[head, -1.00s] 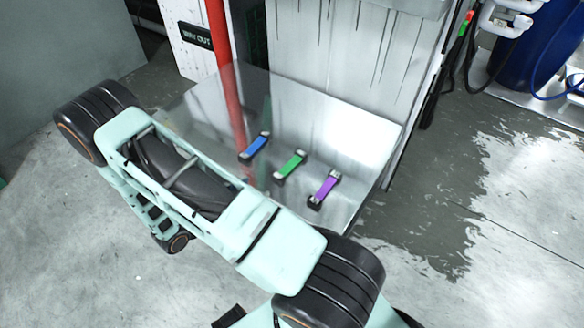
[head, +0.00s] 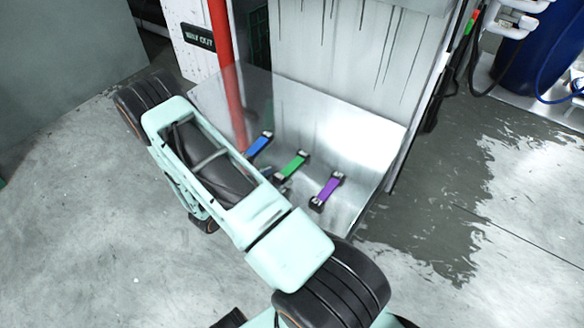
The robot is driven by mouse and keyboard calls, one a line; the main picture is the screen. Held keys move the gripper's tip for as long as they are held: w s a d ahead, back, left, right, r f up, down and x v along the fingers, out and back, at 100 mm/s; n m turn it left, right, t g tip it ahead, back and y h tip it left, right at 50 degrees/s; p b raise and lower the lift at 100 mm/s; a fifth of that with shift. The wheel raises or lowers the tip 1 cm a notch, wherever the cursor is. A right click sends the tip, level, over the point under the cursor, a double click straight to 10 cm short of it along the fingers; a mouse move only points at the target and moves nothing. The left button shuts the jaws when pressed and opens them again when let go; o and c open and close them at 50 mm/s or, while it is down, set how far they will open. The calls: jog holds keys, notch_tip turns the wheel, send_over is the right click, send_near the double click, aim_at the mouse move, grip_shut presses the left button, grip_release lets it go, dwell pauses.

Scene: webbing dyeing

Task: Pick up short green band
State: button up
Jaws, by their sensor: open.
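The short green band (head: 294,164) lies on the shiny metal shelf (head: 345,125), between a blue band and a purple band. It has dark and silvery end pieces, and its lower end is close to my arm. My arm covers the left part of the shelf. Small dark parts, seemingly the fingertips of my gripper (head: 276,181), show past the arm's edge beside the green band's lower end. The rest of my gripper is hidden behind the arm. I see no band held, and I cannot tell whether the fingertips touch the green band.
The blue band (head: 258,145) lies to the left of the green one and the purple band (head: 328,191) to the right. A red pole (head: 226,70) rises at the shelf's left. A streaked grey panel (head: 350,50) stands behind. Wet floor (head: 440,200) is open at right.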

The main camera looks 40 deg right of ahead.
jog(key=c, duration=1.3)
jog(key=shift+r, duration=0.2)
jog(key=shift+r, duration=0.25)
notch_tip(320, 180, up, 2)
jog(key=shift+w+r+p, duration=0.1)
jog(key=shift+p, duration=0.45)
jog(key=s+d+r+p, duration=0.1)
jog(key=s+r, duration=0.2)
jog(key=s, duration=0.1)
jog(key=s+d+r+p, duration=0.1)
jog(key=s+d+r, duration=0.1)
jog(key=s+r, duration=0.1)
jog(key=s+d+r+p, duration=0.1)
jog(key=s+d+r, duration=0.1)
jog(key=s+r, duration=0.2)
jog(key=shift+s+d+p, duration=0.2)
jog(key=shift+s+p, duration=0.15)
jog(key=shift+s, duration=0.7)
